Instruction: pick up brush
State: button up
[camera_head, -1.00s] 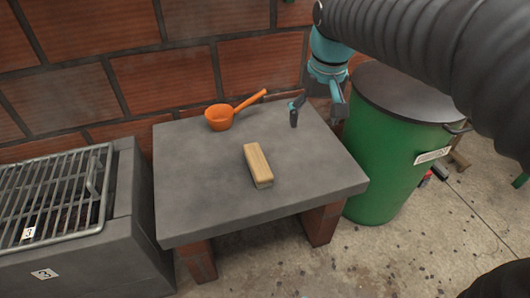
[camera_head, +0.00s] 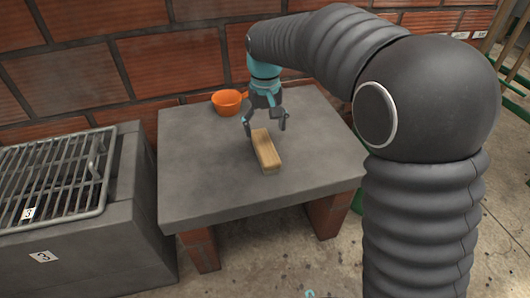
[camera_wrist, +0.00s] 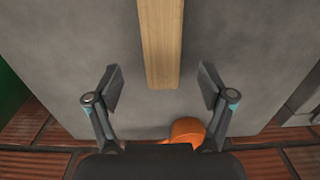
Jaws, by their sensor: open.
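The brush shows as a light wooden block (camera_head: 266,151) lying on the grey stone table (camera_head: 200,195); its bristles cannot be made out. My gripper (camera_head: 266,125) is open and empty, above the far end of the brush. In the wrist view my gripper (camera_wrist: 160,88) has one finger on each side of the brush's line, with clear gaps on both sides. Contact with the brush is not visible.
A grill grate (camera_head: 50,180) stands to the left. A brick wall (camera_head: 120,75) is behind. The table's front and left are clear.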

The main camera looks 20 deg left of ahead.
aim_at(265, 145)
jog(key=shift+s+f+b, duration=0.2)
jog(key=shift+f+b, duration=0.15)
jog(key=shift+f, duration=1.35)
jog(key=shift+s+f+b, duration=0.15)
jog(key=shift+f+b, duration=0.2)
jog(key=shift+f, duration=1.35)
jog(key=c, duration=1.4)
jog(key=shift+r, duration=0.1)
jog(key=shift+r, duration=0.55)
jog(key=r, duration=0.1)
jog(key=r+p, duration=0.1)
jog(key=r, duration=0.1)
jog(key=shift+d+r, duration=0.3)
jog(key=shift+d, duration=0.05)
jog(key=s+d+r, duration=0.1)
jog(key=d+r, duration=0.1)
jog(key=d, duration=0.1)
jog(key=s+d+r, duration=0.1)
jog(key=d+r, duration=0.1)
jog(key=d, duration=0.2)
jog(key=s+d+r+p, duration=0.1)
jog(key=d+r, duration=0.1)
jog(key=d, duration=0.1)
jog(key=shift+s+d+r, duration=0.15)
jog(key=shift+s+d, duration=0.1)
jog(key=shift+d, duration=0.05)
